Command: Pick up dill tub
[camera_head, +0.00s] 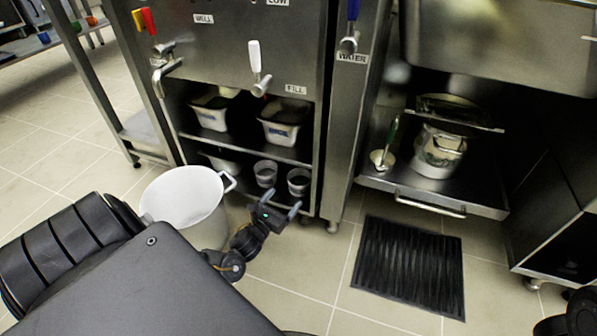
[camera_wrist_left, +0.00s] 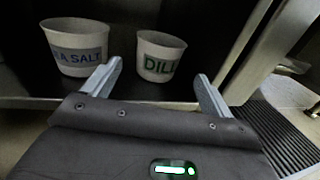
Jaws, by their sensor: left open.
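The dill tub (camera_wrist_left: 160,55) is a small white tub with a green "DILL" label. In the head view it appears to be the right one of the small tubs (camera_head: 298,181) on the lowest shelf, its label unreadable there. My left gripper (camera_head: 281,201) is open and empty in front of that shelf. In the left wrist view the dill tub stands upright beyond and between the spread fingers (camera_wrist_left: 158,76), apart from them. My right gripper is not in view.
A sea salt tub (camera_wrist_left: 77,46) stands left of the dill tub. A large white pot (camera_head: 185,200) is on the floor by my left arm. A black mat (camera_head: 409,266) lies right, below a pulled-out shelf (camera_head: 470,190) with a pot.

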